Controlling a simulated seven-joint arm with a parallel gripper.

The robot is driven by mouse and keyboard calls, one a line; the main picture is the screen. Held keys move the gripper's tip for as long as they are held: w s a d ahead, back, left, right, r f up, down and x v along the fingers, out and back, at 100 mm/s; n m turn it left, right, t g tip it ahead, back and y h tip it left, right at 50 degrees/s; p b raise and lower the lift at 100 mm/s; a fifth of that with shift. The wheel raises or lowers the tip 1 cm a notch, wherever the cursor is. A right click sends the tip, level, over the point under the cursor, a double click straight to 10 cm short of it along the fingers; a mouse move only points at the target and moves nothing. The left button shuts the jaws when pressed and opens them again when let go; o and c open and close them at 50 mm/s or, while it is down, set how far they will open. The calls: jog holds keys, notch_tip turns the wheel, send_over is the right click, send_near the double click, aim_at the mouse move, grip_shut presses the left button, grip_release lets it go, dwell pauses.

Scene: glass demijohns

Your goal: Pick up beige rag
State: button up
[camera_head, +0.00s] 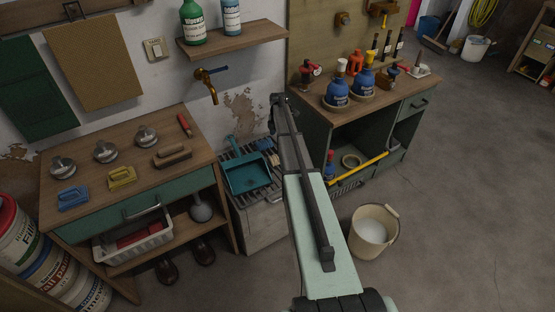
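A beige rag (95,60) hangs flat against the wall at the upper left, beside a dark green rag (36,92). My arm reaches up from the bottom centre. My gripper (278,100) is at its far end, near the left edge of the right-hand cabinet, well to the right of the beige rag and apart from it. The gripper is small and seen from behind, so its fingers are not clear.
A wooden bench (128,150) below the rags holds brushes and round metal pieces. A shelf with bottles (232,40) and a brass tap (208,84) jut from the wall between gripper and rag. A bucket (372,232) stands on the floor. Open floor lies right.

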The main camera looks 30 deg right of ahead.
notch_tip(320, 180, down, 8)
jog(key=shift+r, duration=0.1)
jog(key=shift+s+d+f, duration=0.1)
jog(key=shift+d+f, duration=0.05)
jog(key=shift+f, duration=2.5)
jog(key=shift+c, duration=0.5)
jog(key=c, duration=1)
jog(key=shift+o, duration=0.2)
notch_tip(320, 180, up, 10)
